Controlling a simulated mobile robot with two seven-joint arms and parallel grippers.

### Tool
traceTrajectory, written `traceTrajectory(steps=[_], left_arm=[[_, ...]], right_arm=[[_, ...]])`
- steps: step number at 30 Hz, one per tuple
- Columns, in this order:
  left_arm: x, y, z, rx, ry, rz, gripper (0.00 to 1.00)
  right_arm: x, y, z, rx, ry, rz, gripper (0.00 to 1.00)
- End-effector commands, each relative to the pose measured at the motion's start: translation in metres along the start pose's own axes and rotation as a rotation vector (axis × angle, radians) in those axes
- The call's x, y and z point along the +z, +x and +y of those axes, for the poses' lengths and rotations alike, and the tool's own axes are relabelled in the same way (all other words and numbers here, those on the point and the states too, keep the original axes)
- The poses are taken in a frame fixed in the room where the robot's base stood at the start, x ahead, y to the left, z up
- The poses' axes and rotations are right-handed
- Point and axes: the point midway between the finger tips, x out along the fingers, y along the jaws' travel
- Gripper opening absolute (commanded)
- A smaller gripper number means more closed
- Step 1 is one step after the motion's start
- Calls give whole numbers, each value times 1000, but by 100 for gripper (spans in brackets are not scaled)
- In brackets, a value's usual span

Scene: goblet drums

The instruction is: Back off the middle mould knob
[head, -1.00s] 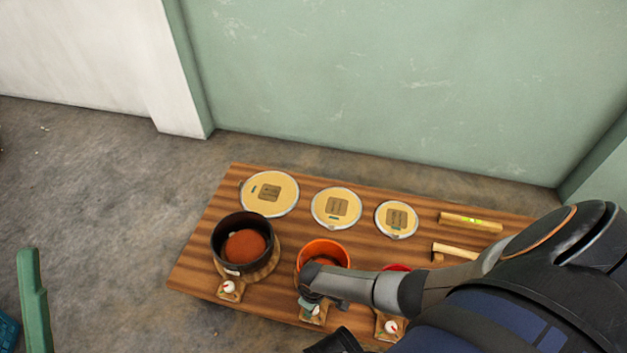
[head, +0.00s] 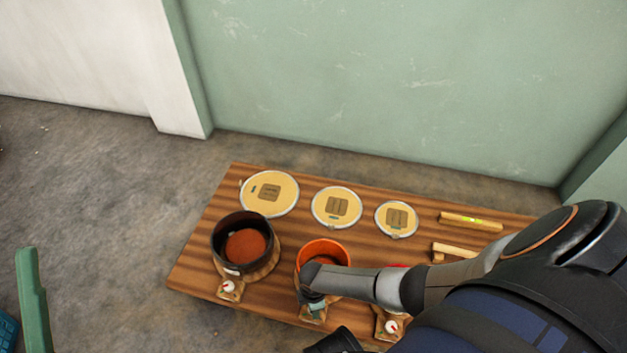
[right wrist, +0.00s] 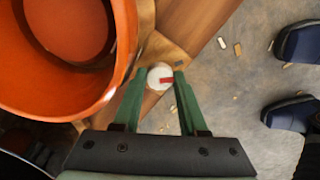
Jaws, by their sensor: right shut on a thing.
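The middle mould (head: 325,247) is an orange round pot on the wooden table, also large at the left of the right wrist view (right wrist: 120,60). Its knob (right wrist: 158,72) is white with a red mark that points right in that view, on a wooden block. My right gripper (right wrist: 158,80) is shut on this knob, one green finger on each side. In the head view my right gripper (head: 314,306) is at the front of the middle mould, and my wrist hides the knob.
A dark mould (head: 222,243) with its own knob (head: 228,286) stands to the left. A red mould (head: 397,267) is mostly hidden behind my right arm; its knob (head: 391,327) shows. Round drum skins (head: 291,186), a level (head: 484,223) and a wooden tool (head: 456,249) lie behind.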

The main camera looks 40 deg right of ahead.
Motion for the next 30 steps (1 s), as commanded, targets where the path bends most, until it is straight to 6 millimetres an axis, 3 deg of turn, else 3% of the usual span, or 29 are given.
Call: traceTrajectory(steps=[9, 25, 26, 30], left_arm=[[1, -1, 1, 1, 0, -1, 50], [1, -1, 1, 1, 0, -1, 50], [1, -1, 1, 1, 0, -1, 50], [1, -1, 1, 1, -1, -1, 50]], right_arm=[[0, 1, -1, -2, -116, -1, 0], [1, 0, -1, -1, -135, -1, 0], [1, 0, -1, -2, -135, -1, 45], [0, 0, -1, -1, -134, -1, 61]])
